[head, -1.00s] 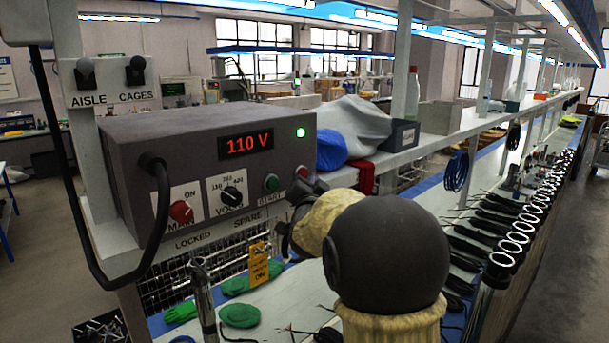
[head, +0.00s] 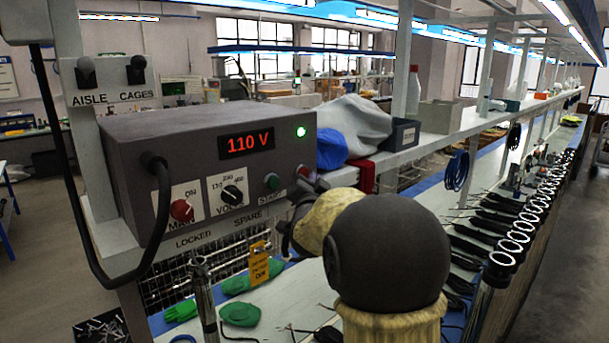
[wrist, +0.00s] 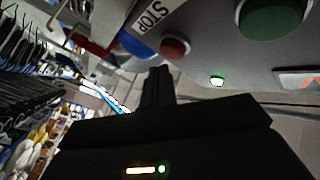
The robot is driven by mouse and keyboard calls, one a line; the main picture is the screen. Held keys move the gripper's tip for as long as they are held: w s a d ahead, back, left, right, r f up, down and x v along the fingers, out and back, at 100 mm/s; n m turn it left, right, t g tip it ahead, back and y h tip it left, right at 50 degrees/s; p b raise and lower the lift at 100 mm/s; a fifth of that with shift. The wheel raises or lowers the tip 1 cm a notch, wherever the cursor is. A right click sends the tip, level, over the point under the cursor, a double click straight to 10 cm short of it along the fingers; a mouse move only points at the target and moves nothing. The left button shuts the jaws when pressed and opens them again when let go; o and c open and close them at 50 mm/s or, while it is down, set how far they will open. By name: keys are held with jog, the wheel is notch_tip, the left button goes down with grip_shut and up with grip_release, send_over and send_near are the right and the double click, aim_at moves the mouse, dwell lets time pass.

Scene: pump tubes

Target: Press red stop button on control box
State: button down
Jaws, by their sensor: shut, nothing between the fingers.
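The grey control box (head: 205,160) stands on the shelf at the left, its display reading 110 V and its green lamp (head: 300,132) lit. The red stop button (head: 303,171) is at the right end of its front, partly hidden by my gripper (head: 315,183). In the wrist view the red stop button (wrist: 175,47) sits beside the STOP label (wrist: 154,14). My gripper (wrist: 158,70) is shut and empty, its fingertips very close to the button. I cannot tell whether they touch it.
The green start button (head: 272,182) is just left of the stop button. A voltage knob (head: 232,195) and a red main knob (head: 182,210) are further left. A blue bag (head: 331,149) and a dark bin (head: 404,134) stand on the shelf to the right.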

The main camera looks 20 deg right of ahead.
jog(key=shift+w, duration=0.15)
jog(key=shift+s, duration=0.25)
jog(key=shift+w+a, duration=0.1)
jog(key=shift+w, duration=0.15)
jog(key=shift+w+a, duration=0.1)
jog(key=shift+w, duration=0.25)
jog(key=shift+w+a, duration=0.2)
jog(key=shift+w, duration=0.3)
dwell(1.2)
jog(key=shift+s+b, duration=0.1)
jog(key=shift+b, duration=0.25)
jog(key=shift+s+d+b, duration=0.4)
jog(key=shift+s+b, duration=0.3)
jog(key=shift+s, duration=0.15)
